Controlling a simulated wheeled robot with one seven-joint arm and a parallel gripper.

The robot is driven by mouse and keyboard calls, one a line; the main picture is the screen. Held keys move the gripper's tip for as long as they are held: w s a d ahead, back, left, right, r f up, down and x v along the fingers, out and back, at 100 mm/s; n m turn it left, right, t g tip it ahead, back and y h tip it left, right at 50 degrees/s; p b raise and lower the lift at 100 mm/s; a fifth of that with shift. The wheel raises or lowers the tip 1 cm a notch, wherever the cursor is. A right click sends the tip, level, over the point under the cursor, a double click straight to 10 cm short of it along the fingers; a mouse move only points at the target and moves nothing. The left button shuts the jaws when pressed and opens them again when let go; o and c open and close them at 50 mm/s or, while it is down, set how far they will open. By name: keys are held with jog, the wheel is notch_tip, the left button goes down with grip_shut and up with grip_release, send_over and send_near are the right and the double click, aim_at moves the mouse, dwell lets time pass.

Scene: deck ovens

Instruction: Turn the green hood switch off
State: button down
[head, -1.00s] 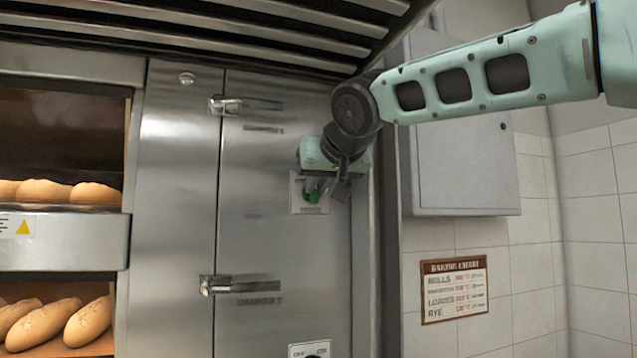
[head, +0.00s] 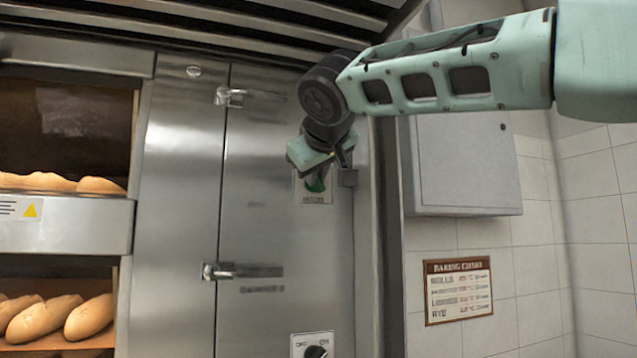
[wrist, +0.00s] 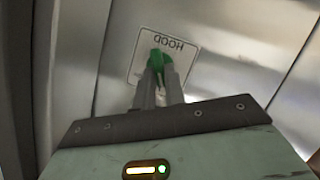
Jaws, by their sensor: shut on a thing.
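The green hood switch (head: 316,184) is a green knob on a white plate marked HOOD, on the steel panel in the head view. In the wrist view the green knob (wrist: 159,57) shows between and beyond my fingertips, with the HOOD plate (wrist: 180,72) upside down behind it. My gripper (wrist: 160,72) is shut on the green knob. In the head view my gripper's body covers the top of the plate, and the fingers are mostly hidden. The plate's off and on marks cannot be read.
A second plate with a black knob (head: 315,351) is lower on the panel. Oven decks with loaves (head: 44,318) are at far left. A hood (head: 220,30) hangs above; a grey box (head: 465,165) is at right.

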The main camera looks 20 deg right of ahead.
jog(key=shift+a+n+h+b, duration=0.2)
jog(key=shift+n+h+b, duration=0.4)
jog(key=shift+n, duration=0.3)
jog(key=shift+t, duration=0.3)
jog(key=c, duration=1.5)
grip_release()
jog(key=shift+o, duration=0.2)
jog(key=shift+s, duration=0.1)
jog(key=b+v, duration=0.4)
jog(key=v, duration=1.3)
jog(key=shift+a, duration=0.1)
